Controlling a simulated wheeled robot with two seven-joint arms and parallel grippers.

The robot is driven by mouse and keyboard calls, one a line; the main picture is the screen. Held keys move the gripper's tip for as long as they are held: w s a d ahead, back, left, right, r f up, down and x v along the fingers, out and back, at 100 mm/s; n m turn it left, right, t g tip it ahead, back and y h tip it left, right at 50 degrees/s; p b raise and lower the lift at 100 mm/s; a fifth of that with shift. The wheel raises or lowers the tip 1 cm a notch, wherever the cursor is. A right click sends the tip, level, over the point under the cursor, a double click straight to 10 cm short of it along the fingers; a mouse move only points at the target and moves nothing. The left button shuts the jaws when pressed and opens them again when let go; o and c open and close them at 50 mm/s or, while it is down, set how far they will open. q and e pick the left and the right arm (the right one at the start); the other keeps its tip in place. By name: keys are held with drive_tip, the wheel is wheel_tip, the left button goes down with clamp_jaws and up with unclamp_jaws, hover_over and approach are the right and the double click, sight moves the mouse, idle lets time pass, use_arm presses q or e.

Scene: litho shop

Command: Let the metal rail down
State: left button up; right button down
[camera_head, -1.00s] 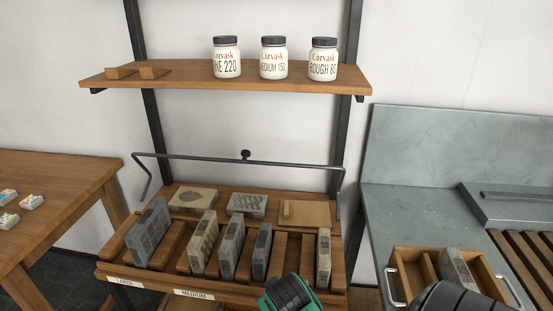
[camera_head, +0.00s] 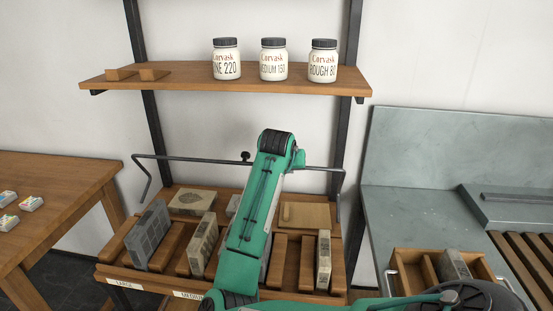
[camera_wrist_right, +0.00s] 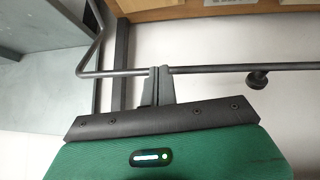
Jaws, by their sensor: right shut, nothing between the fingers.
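The metal rail (camera_head: 195,158) is a thin dark bar with bent ends. It stands raised above the back of the stone rack (camera_head: 105,272), close to the wall. A round black knob (camera_head: 246,155) sits at its middle. My right arm reaches up over the rack, hides part of the rail, and hides its own gripper in the head view. In the right wrist view my right gripper (camera_wrist_right: 160,70) is shut, its fingertips overlapping the rail (camera_wrist_right: 210,69) to the left of the knob (camera_wrist_right: 257,79). I cannot tell whether they touch it. My left gripper is not in view.
Stone blocks (camera_head: 150,238) stand in the rack's slots. A shelf (camera_head: 185,81) with three jars (camera_head: 273,60) is above the rail. A wooden table (camera_head: 65,180) is at left. A grey-green bench (camera_head: 420,185) with a wooden caddy (camera_head: 408,262) is at right.

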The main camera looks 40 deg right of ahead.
drive_tip(key=w+a+r+y, duration=0.1)
drive_tip(key=w+r, duration=0.3)
drive_tip(key=r, duration=0.3)
drive_tip(key=shift+w+a+y, duration=0.3)
drive_tip(key=shift+w+a, duration=0.05)
drive_tip(key=shift+w, duration=0.05)
drive_tip(key=p+x, duration=0.1)
drive_tip(key=x, duration=0.7)
drive_tip(key=shift+w+d+f, duration=0.15)
drive_tip(key=shift+f, duration=0.15)
drive_tip(key=shift+w+d+f, duration=0.2)
drive_tip(key=shift+d+f, duration=0.05)
drive_tip(key=shift+f, duration=0.3)
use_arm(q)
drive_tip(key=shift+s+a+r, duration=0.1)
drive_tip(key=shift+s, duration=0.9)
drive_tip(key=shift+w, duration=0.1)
use_arm(e)
drive_tip(key=shift+d, duration=0.1)
